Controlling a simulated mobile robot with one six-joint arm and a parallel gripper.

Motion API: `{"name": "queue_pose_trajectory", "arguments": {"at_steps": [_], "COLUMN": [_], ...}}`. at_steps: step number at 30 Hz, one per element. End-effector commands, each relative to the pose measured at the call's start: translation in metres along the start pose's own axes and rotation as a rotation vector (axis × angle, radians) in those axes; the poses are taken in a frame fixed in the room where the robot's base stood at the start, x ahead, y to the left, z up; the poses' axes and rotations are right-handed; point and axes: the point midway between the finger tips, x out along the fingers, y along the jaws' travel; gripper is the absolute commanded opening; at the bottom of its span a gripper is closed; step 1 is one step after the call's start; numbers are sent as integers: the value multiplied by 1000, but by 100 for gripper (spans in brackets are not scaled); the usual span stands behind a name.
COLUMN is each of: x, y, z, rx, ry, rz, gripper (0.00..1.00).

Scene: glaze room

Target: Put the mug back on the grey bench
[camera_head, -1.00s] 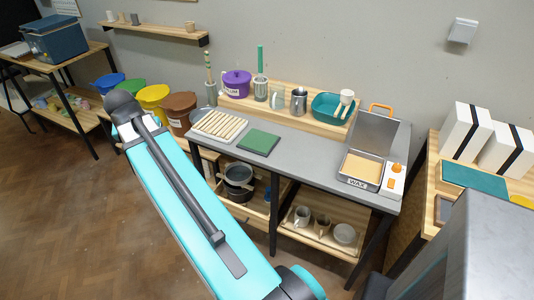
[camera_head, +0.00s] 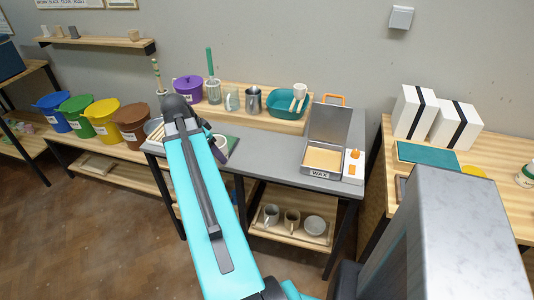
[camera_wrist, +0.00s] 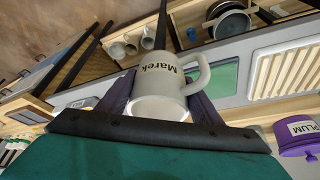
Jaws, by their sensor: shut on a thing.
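My gripper (camera_wrist: 162,98) is shut on a white mug (camera_wrist: 160,84) with the name Marek on it, between two dark fingers in the wrist view. The mug's handle points right in that view. In the head view, part of the mug (camera_head: 221,145) shows beside the end of my arm, over the left part of the grey bench (camera_head: 262,158). I cannot tell whether it touches the bench. The arm hides much of the bench's left end.
A green board (camera_wrist: 203,75) and a white slatted rack (camera_wrist: 285,72) lie on the bench near the mug. The wax pan (camera_head: 323,157) stands at the right. A wooden riser (camera_head: 265,118) holds a purple pot (camera_head: 188,88) and other vessels. The bench's middle is clear.

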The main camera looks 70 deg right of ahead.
Motion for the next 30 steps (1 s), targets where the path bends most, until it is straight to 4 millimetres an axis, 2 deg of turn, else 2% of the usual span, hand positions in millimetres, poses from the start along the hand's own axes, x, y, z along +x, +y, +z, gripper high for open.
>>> {"name": "queue_pose_trajectory", "arguments": {"at_steps": [1,6,12,25,30], "x": [9,29,40,41,46], "y": [10,36,54,55,52], "z": [-12,-39,-54,-57,-68], "rx": [49,187,270,279,280], "ry": [0,1,2,2,2], "rz": [23,81,117,121,121], "gripper": [25,25,25,25,25]}}
